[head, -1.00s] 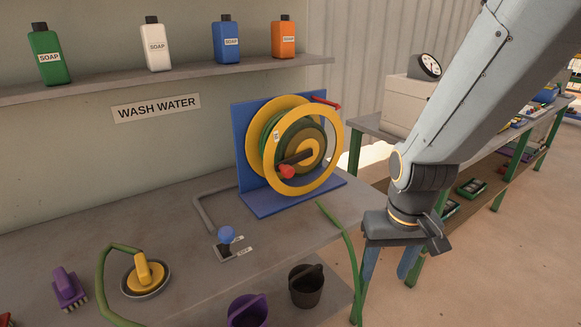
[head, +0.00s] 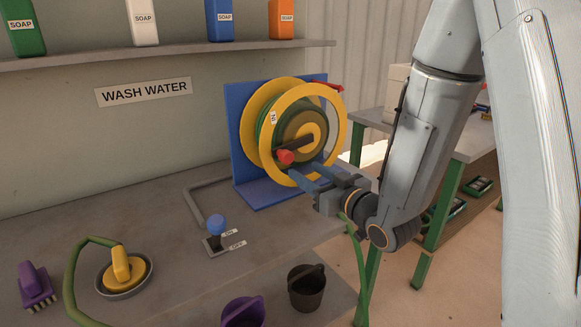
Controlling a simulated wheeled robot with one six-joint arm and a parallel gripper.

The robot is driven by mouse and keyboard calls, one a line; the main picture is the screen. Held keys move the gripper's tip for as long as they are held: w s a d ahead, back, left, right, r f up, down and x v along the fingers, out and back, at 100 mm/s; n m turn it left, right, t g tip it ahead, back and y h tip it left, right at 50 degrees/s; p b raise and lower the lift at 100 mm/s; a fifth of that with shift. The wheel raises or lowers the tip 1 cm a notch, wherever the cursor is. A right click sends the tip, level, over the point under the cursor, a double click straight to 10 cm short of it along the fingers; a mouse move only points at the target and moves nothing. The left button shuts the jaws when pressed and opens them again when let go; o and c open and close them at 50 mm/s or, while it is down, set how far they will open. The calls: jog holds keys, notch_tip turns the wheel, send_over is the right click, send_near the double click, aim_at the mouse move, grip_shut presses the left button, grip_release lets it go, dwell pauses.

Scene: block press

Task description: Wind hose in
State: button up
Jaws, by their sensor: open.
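The hose reel (head: 268,122) has yellow rims and stands on a blue frame (head: 239,177) on the grey bench. Green hose is wound on its drum. Its crank has a dark arm with a red knob (head: 285,157) at the lower left of the reel's face. My gripper (head: 300,178) is open and empty, its blue fingers pointing left just below and right of the red knob, apart from it as far as I can tell. Loose green hose (head: 361,262) hangs at the bench's front edge, its upper part hidden behind my gripper. Another green hose stretch (head: 72,275) lies at the left.
A blue-knobbed lever (head: 216,223) stands on the bench before the reel. Soap bottles stand on the shelf above.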

aim_at(289, 159)
jog(key=shift+a+r+p+x, duration=0.15)
jog(key=shift+p+x, duration=0.15)
jog(key=shift+x, duration=1.65)
jog(key=shift+a+r+p+x, duration=0.15)
jog(key=shift+p+x, duration=0.15)
jog(key=shift+x, duration=1.7)
jog(key=shift+s, duration=0.15)
grip_shut()
